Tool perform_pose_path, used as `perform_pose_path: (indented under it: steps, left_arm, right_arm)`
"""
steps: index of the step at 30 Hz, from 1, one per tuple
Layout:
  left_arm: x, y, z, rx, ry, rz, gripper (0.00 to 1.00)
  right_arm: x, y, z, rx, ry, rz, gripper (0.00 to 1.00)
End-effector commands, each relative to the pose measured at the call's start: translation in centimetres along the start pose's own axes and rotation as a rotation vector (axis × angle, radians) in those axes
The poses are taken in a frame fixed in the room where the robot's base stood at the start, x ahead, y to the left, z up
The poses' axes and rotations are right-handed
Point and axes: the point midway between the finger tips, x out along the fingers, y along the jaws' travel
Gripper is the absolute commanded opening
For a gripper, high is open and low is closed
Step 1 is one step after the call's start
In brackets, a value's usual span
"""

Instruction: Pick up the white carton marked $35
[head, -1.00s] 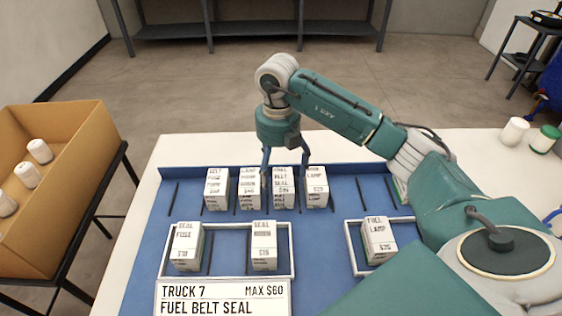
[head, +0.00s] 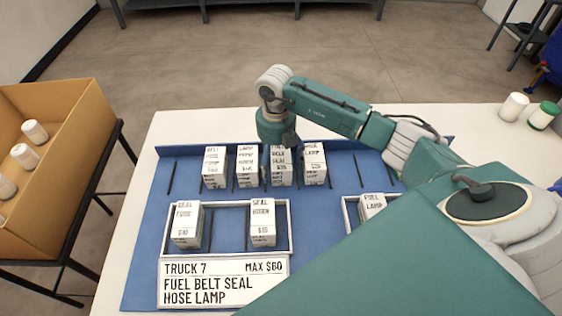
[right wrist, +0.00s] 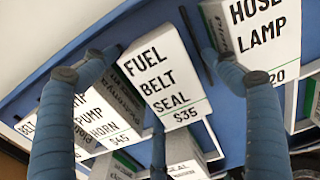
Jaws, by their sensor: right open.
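The white $35 carton, lettered FUEL BELT SEAL (right wrist: 165,75), stands upright in the back row on the blue mat. In the head view the carton (head: 281,172) is third from the left, its top partly hidden by my right gripper (head: 280,155). In the right wrist view my right gripper (right wrist: 158,62) is open, with blue fingers on either side of the carton and gaps showing. Another finger shows low in that view. I cannot tell how far down the fingers reach. My left gripper is not in view.
A PUMP HORN carton (head: 247,167) and a HOSE LAMP carton (head: 314,163) stand close on either side. White-framed bays in front hold cartons, including SEAL HORN (head: 262,222). A sign (head: 222,283) reads TRUCK 7, MAX $60.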

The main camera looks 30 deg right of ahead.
Motion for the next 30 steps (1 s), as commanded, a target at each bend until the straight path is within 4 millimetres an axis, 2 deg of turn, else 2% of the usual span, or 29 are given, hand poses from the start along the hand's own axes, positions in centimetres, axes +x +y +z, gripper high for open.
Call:
perform_pose_path:
  steps: [3,10,19,30]
  left_arm:
    - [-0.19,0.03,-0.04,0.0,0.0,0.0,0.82]
    - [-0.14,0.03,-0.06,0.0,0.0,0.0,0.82]
    - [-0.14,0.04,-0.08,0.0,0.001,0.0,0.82]
    - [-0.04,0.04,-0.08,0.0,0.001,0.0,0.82]
  right_arm:
    - [0.89,0.03,-0.02,-0.001,0.0,0.0,0.86]
    - [1.04,0.02,0.0,-0.001,-0.001,0.0,0.86]
    - [1.01,0.0,0.01,-0.001,-0.001,0.0,0.27]
    - [0.31,0.05,0.14,0.0,-0.004,0.002,0.27]
